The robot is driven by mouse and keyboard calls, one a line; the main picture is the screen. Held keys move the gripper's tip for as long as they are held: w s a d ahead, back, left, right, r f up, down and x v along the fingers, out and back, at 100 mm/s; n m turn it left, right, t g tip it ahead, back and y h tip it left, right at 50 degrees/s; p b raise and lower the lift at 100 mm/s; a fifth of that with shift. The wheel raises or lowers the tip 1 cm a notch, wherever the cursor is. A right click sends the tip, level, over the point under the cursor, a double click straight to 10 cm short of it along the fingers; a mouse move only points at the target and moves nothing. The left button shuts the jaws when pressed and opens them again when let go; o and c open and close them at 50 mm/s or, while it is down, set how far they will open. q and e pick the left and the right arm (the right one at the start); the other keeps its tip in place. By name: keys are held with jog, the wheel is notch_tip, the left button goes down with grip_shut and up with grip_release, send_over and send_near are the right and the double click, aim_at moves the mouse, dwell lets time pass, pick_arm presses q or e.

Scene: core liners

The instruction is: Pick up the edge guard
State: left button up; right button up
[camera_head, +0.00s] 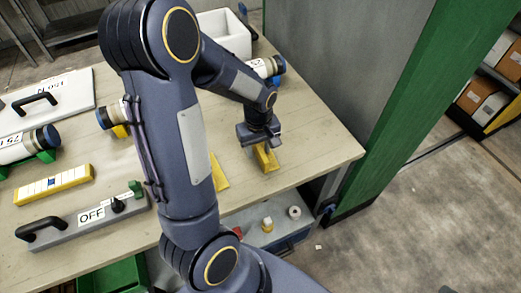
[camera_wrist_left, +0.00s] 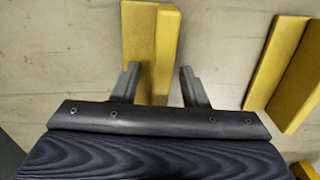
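A yellow L-shaped edge guard (camera_head: 265,160) lies on the table near its right end, partly hidden under my left gripper (camera_head: 260,143). A second yellow edge guard (camera_head: 219,173) lies to the left, partly hidden by my arm; a yellow guard also shows at the right of the left wrist view (camera_wrist_left: 285,70). My right gripper is not in view.
A grey panel marked OFF (camera_head: 91,215), a yellow-and-white bar (camera_head: 54,185) and labelled cylinders (camera_head: 20,146) occupy the left of the table. A white bin (camera_head: 226,34) stands behind. A green-edged grey panel (camera_head: 395,90) rises beyond the table's right edge.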

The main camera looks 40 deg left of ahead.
pick_arm(q)
jog(key=shift+c, duration=0.4)
grip_shut()
jog(key=shift+r, duration=0.1)
